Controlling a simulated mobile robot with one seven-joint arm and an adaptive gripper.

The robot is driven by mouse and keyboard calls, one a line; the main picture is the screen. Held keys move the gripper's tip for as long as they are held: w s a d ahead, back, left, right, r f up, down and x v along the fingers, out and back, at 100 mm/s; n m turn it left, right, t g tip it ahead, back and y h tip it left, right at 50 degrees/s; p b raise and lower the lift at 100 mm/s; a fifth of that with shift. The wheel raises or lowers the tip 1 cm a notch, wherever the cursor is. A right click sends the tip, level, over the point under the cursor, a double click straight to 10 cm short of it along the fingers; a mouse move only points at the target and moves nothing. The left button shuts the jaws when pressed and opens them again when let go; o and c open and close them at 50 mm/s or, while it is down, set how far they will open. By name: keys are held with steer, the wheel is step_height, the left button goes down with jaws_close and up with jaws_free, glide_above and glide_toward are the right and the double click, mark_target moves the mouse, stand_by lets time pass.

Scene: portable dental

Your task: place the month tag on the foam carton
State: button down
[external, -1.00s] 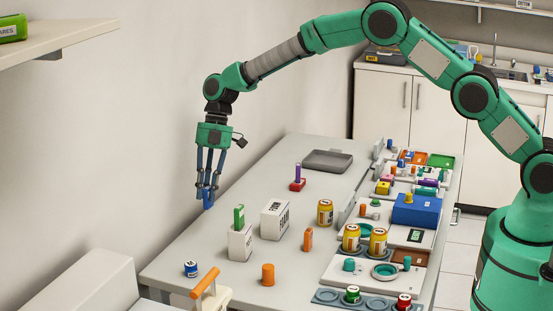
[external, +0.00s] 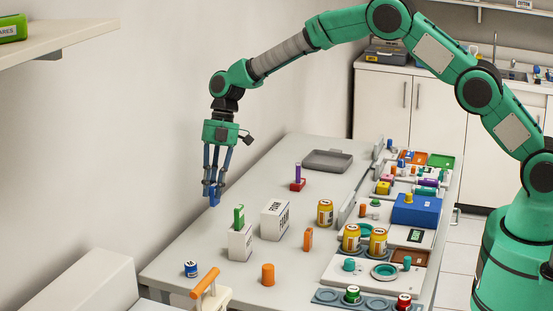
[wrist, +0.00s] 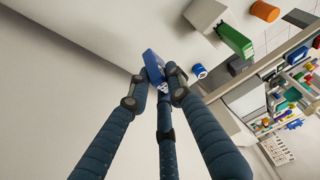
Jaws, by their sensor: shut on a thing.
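My gripper (external: 214,188) is shut on a small blue tag (external: 214,201), seemingly the month tag, and holds it in the air near the wall side of the table. In the wrist view the blue tag (wrist: 152,62) sticks out beyond the dark fingertips (wrist: 158,82), with a white marking partly showing. The white carton with black lettering (external: 275,220), seemingly the foam carton, stands upright on the table to the right of and below my gripper in the external view. The tag and this carton are apart.
A second white box (external: 240,244) with a green block (external: 239,216) on it stands beside the carton. A blue can (external: 191,269), orange pieces (external: 268,274) and a yellow jar (external: 325,213) stand nearby. A grey tray (external: 327,160) lies behind. The table's wall side is clear.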

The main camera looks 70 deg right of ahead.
step_height(320, 180, up, 3)
steer(key=p, duration=0.2)
glide_above(271, 209)
steer(key=w+a, duration=0.2)
steer(key=s+d, duration=0.2)
steer(key=s, duration=0.7)
steer(key=s+d+p, duration=0.1)
steer(key=s, duration=0.8)
steer(key=shift+d+n, duration=0.3)
steer(key=shift+d, duration=0.05)
steer(key=w, duration=0.5)
steer(key=w+f, duration=0.1)
steer(key=w, duration=0.4)
steer(key=w+b, duration=0.1)
steer(key=w, duration=0.5)
steer(key=shift+d+f, duration=0.1)
steer(key=shift+f, duration=0.05)
steer(key=shift+f+b, duration=0.3)
steer(key=shift+f, duration=1.5)
steer(key=shift+f, duration=0.15)
